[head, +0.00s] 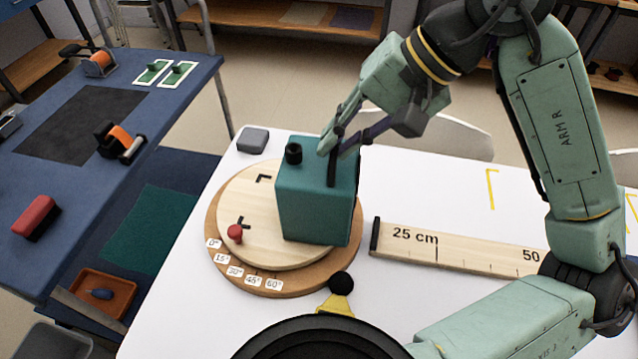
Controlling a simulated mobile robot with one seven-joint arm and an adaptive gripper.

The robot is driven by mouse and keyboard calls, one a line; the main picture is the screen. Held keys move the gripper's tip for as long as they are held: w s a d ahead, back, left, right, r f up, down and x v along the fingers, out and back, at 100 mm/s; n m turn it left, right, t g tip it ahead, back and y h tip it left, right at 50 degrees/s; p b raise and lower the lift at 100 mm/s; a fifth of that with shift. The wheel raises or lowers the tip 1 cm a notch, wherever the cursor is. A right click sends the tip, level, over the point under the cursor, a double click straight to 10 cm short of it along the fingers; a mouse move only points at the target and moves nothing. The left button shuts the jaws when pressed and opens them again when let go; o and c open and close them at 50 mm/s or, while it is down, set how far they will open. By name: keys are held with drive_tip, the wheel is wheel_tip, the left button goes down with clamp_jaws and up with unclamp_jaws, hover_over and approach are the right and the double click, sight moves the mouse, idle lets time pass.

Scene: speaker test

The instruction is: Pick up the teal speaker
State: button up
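The teal speaker (312,212) is a box with a black knob (293,153) on its top left. It stands upright on the round wooden turntable (240,190). My gripper (332,152) reaches down from the upper right to the speaker's top right part. A pale finger and a dark finger part overlap the top face and upper front edge in this view. I cannot tell whether they touch the speaker, or how far apart they are. The speaker's back is hidden.
A red peg (235,233) stands on the turntable, left of the speaker. A wooden ruler (460,247) lies to the right. A black-knobbed yellow pointer (338,295) is in front. A grey box (252,140) sits behind left. A blue table (60,190) stands at left.

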drive_tip(key=shift+x, duration=0.9)
clamp_jaws()
drive_tip(key=shift+w+r, duration=0.1)
drive_tip(key=shift+r, duration=0.1)
